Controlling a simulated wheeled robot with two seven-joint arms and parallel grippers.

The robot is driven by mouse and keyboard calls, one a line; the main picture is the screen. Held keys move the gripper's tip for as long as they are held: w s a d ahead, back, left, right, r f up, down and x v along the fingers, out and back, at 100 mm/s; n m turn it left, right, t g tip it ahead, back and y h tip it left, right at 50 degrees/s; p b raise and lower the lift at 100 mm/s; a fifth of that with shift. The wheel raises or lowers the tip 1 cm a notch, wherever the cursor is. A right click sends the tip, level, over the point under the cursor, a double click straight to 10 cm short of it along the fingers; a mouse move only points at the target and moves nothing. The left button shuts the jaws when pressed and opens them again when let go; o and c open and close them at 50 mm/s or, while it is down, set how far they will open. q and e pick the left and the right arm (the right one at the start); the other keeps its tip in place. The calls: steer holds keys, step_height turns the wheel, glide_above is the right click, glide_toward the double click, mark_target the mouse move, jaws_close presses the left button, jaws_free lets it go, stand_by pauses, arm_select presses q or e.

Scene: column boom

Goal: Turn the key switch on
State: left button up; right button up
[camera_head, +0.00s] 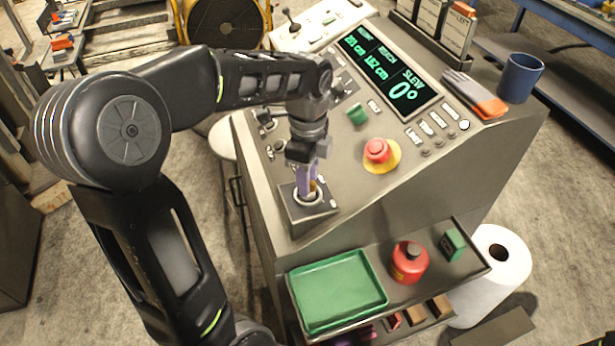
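The key switch (304,199) is a round collar on a dark box at the lower left corner of the sloping console. A small brass-coloured part, seemingly the key (314,187), shows at the collar beside my fingers. My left gripper (309,184), with purple fingers, points down right at the switch, its tips at the key. The fingers and wrist hide much of the key, so I cannot tell whether they grip it or which way it is turned. My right gripper is out of view.
A red emergency button (377,151) on a yellow base and a green button (357,113) are nearby. The display (390,75) is lit. A blue mug (520,77) stands at right. Below are a green tray (337,290) and a red can (409,263) on a shelf.

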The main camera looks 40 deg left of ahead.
arm_select(q)
step_height(320, 180, up, 8)
steer(key=shift+f+b, duration=0.2)
steer(key=shift+b, duration=0.15)
stand_by(0.4)
